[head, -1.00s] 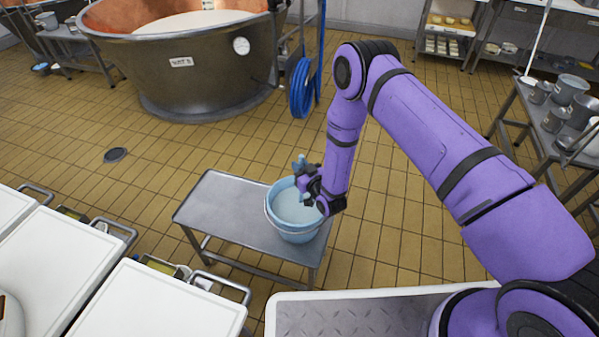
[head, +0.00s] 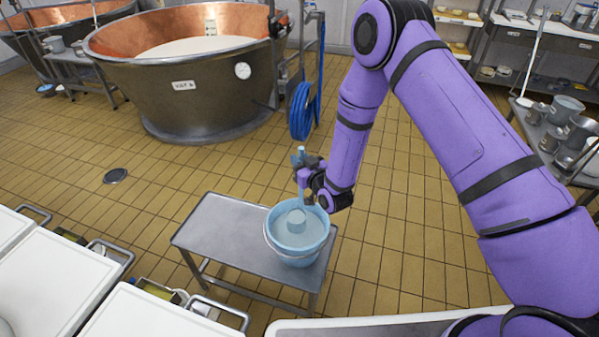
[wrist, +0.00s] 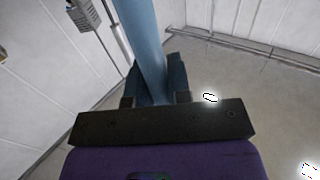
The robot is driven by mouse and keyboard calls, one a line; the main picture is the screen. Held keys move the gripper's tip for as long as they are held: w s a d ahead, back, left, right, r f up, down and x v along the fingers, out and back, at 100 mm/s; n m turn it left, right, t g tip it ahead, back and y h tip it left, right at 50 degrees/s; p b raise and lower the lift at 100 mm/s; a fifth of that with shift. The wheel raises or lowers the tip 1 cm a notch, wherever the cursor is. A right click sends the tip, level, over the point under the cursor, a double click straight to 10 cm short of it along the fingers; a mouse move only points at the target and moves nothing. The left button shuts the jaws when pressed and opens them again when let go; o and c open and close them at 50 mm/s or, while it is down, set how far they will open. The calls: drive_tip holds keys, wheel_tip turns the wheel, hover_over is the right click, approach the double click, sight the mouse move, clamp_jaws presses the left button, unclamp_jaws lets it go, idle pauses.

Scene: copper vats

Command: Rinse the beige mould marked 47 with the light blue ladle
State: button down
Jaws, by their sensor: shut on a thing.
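My gripper (head: 303,168) is shut on the handle of the light blue ladle (head: 297,216), above a light blue bucket (head: 268,244). The ladle's cup shows inside the bucket's rim, over the pale liquid; I cannot tell whether it touches the liquid. In the wrist view the ladle's blue handle (wrist: 143,40) rises between the fingers (wrist: 157,88). I cannot make out the beige mould marked 47 in these frames.
The bucket stands on a small metal table (head: 215,232). A copper-lined vat (head: 190,95) stands behind. White-topped units (head: 150,318) are at the front left. A metal table with steel cans (head: 565,135) is at the right. A blue hose (head: 303,110) hangs beside the vat.

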wheel_tip(320, 180, up, 8)
idle(0.4)
drive_tip(key=shift+r, duration=0.1)
